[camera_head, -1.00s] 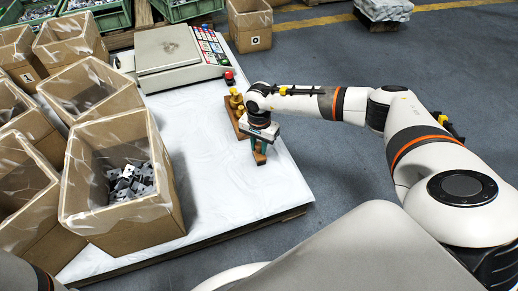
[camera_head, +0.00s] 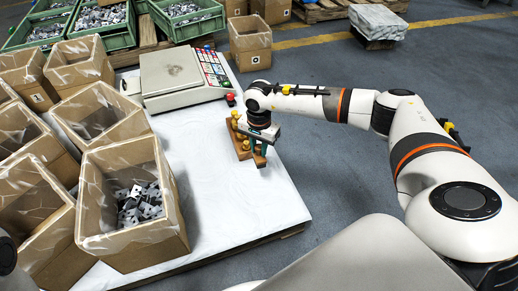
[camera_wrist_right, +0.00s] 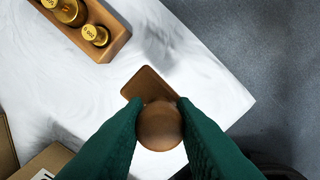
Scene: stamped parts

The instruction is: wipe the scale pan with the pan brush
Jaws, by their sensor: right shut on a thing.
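My right gripper (camera_head: 260,140) is shut on the pan brush (camera_head: 260,160). In the right wrist view, the green fingers of the gripper (camera_wrist_right: 160,122) close on both sides of the brush's round wooden knob (camera_wrist_right: 160,127); a flat brown wooden back shows beyond it. The bristles are hidden, and I cannot tell how high the brush is above the white table. The scale (camera_head: 182,82) stands farther back and left of the gripper. Its pale flat pan (camera_head: 168,62) has a brownish patch on top. The brush is clear of the pan. My left gripper is out of view.
A wooden block with brass weights (camera_head: 240,137) stands beside the brush; it also shows in the right wrist view (camera_wrist_right: 108,45). A red button (camera_head: 231,99) is near the scale. Open cardboard boxes (camera_head: 133,205) crowd the left. The white table (camera_head: 235,205) is clear in front.

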